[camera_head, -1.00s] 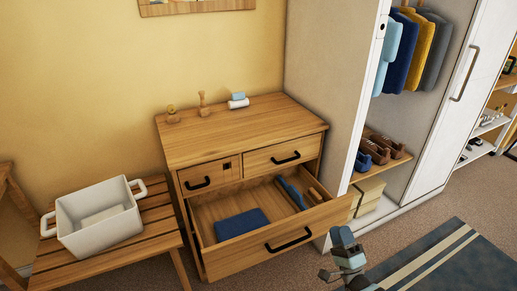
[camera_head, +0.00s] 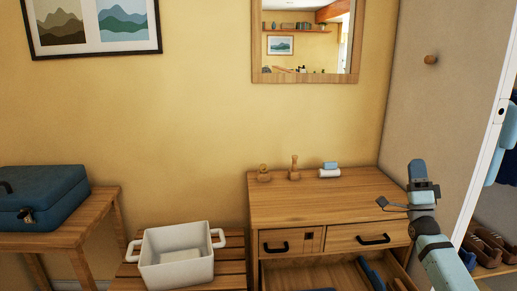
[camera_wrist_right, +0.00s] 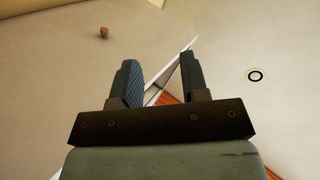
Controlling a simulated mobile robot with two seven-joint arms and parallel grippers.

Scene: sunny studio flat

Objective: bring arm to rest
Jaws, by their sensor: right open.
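My right gripper (camera_head: 418,174) is raised at the right of the head view, pointing up, in front of the dresser's right end and the wardrobe's side panel. In the right wrist view its two dark fingers (camera_wrist_right: 162,75) stand apart with nothing between them. It is open and empty. My left gripper is in neither view.
The wooden dresser (camera_head: 338,205) has an open lower drawer (camera_head: 310,275) holding blue items. The wardrobe side (camera_head: 430,110) carries a wooden knob (camera_head: 431,60). A white bin (camera_head: 178,262) stands on a slatted bench. A blue case (camera_head: 45,197) sits on a side table.

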